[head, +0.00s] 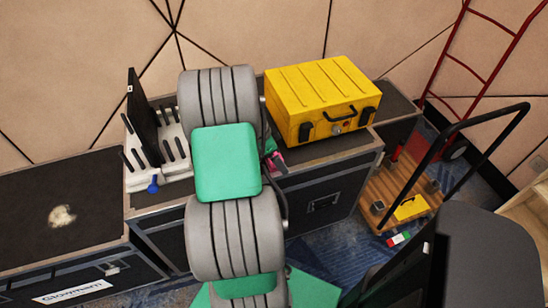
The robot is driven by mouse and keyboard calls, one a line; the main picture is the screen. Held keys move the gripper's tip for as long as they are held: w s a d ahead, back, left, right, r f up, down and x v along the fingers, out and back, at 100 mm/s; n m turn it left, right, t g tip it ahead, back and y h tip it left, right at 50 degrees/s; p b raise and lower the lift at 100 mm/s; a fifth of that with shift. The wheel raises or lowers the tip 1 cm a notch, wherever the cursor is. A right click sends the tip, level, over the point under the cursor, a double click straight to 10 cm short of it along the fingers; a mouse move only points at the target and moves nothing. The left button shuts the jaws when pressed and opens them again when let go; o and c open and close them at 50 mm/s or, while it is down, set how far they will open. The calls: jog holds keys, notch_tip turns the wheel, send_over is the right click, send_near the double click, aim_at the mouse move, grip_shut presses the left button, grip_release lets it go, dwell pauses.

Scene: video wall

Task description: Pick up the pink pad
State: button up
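A small pink thing (279,161), possibly the pink pad, shows at the right edge of my arm, on or just above the black case top in front of the yellow box. My arm covers most of the area around it, so its full shape is hidden. My grey and green arm fills the middle of the head view. My gripper is hidden behind the arm, and I cannot see whether it touches the pink thing.
A yellow box (318,90) stands right of my arm on the black cases (325,190). A white slotted rack (160,160) with a dark panel stands left. A wooden-bed cart (385,190) is at the right. The left case top (60,185) is mostly clear.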

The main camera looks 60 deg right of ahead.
jog(key=c, duration=1.4)
notch_tip(320, 180, up, 18)
